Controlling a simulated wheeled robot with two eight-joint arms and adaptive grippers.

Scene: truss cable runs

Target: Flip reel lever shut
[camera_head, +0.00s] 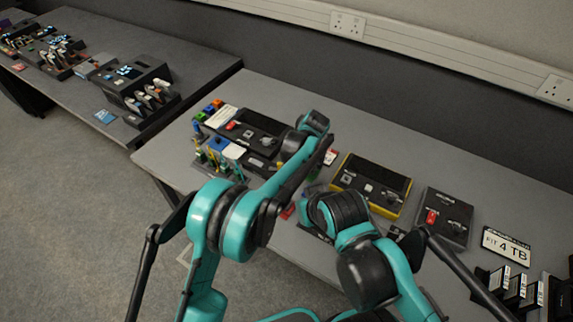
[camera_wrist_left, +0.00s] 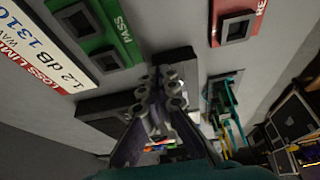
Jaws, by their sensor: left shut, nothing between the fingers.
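I cannot clearly pick out a reel or its lever in either view. My left gripper (camera_wrist_left: 166,88) is shut and empty in the left wrist view, its fingertips together in front of a dark block (camera_wrist_left: 180,62). I cannot tell whether the fingers touch that block. In the head view my arms hide the left gripper. My right gripper does not show; only its arm is seen. A black case with a yellow rim (camera_head: 391,208) and a dark panel with a red switch (camera_head: 456,204) lie right of my arms.
A green PASS tray (camera_wrist_left: 94,30), a red tray (camera_wrist_left: 237,27) and a white loss-limit card (camera_wrist_left: 62,42) lie around the left gripper. A cluttered black unit (camera_head: 262,128) stands at the table's left.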

